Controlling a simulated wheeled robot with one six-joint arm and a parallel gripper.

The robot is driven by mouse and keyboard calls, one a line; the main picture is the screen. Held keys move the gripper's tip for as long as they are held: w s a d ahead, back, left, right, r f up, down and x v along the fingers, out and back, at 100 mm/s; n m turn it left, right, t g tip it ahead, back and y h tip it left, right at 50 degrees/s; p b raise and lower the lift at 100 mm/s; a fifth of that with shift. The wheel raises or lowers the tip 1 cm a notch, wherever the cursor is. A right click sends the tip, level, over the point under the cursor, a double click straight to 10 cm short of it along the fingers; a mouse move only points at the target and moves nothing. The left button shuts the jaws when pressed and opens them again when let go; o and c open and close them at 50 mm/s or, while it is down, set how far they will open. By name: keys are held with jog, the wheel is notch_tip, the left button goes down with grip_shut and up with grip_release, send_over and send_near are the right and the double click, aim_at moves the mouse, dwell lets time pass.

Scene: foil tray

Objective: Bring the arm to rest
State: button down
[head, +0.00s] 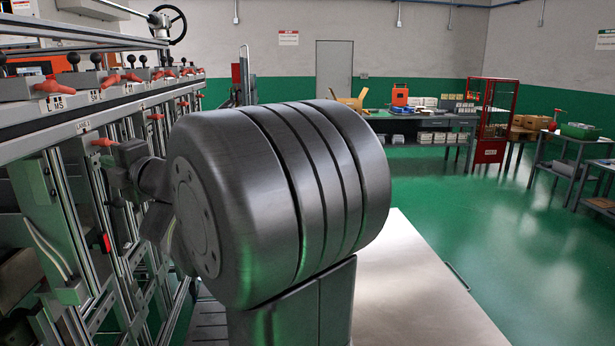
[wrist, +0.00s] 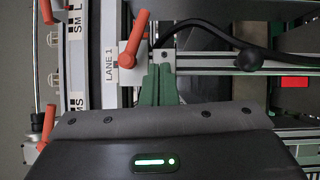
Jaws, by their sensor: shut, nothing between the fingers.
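My gripper (wrist: 159,80) shows in the wrist view with its two green fingers side by side and closed, with nothing between them. It is in front of a metal rail frame, just below the base of a red lever (wrist: 134,40) beside a "LANE 1" label. I cannot tell whether the fingers touch the frame. In the head view my own arm fills the middle, and the gripper cannot be made out there.
A machine frame (head: 75,130) with several red levers and black knobs stands close on the left. A pale flat surface (head: 425,290) lies right of my arm. Benches (head: 430,122) and a red cabinet (head: 490,150) stand farther back.

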jog(key=shift+m+h, duration=0.6)
jog(key=shift+m, duration=0.1)
jog(key=s, duration=0.1)
jog(key=s+d+p, duration=0.1)
jog(key=s, duration=0.2)
jog(key=shift+s+d, duration=0.1)
jog(key=shift+d, duration=0.2)
